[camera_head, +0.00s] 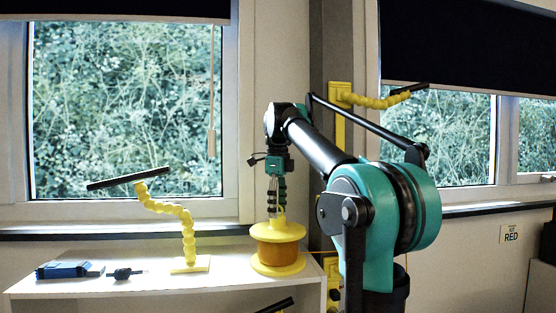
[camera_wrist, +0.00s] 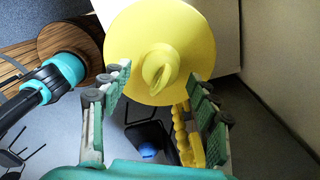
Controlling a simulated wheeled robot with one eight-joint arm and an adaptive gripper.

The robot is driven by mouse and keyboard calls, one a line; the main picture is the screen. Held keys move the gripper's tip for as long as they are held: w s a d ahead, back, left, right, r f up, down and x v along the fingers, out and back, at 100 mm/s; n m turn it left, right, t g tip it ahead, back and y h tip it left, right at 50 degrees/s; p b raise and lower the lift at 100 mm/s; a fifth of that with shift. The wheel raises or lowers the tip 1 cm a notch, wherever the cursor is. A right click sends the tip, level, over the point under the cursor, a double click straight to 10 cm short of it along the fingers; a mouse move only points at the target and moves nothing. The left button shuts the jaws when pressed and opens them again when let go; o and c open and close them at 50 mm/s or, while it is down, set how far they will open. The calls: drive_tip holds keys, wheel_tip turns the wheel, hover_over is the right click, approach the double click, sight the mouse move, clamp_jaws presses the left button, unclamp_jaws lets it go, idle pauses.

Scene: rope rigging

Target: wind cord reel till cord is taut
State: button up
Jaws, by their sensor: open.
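The cord reel (camera_head: 278,248) is a yellow spool wound with orange cord, upright on the right end of a white shelf. A thin orange cord (camera_head: 315,253) leaves its right side and passes behind my arm, so its tautness cannot be told. In the wrist view the reel's yellow top disc (camera_wrist: 205,30) fills the upper middle, with a raised crank knob (camera_wrist: 158,70) on it. My gripper (camera_head: 277,205) points down just above the reel. Its green-padded fingers (camera_wrist: 160,80) are open, one on either side of the knob, with gaps visible.
The white shelf (camera_head: 130,285) also holds a yellow jointed stand (camera_head: 186,235), a blue box-like device (camera_head: 68,269) and a small dark tool (camera_head: 124,273). A yellow wall bracket with jointed arm (camera_head: 375,101) is mounted on the post behind my arm. Windows stand behind.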

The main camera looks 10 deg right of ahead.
wheel_tip(320, 180, up, 14)
drive_tip(key=shift+r, duration=0.2)
idle(0.4)
idle(0.4)
wheel_tip(320, 180, down, 18)
drive_tip(key=n, duration=0.5)
drive_tip(key=shift+r, duration=0.2)
idle(0.5)
clamp_jaws()
idle(0.4)
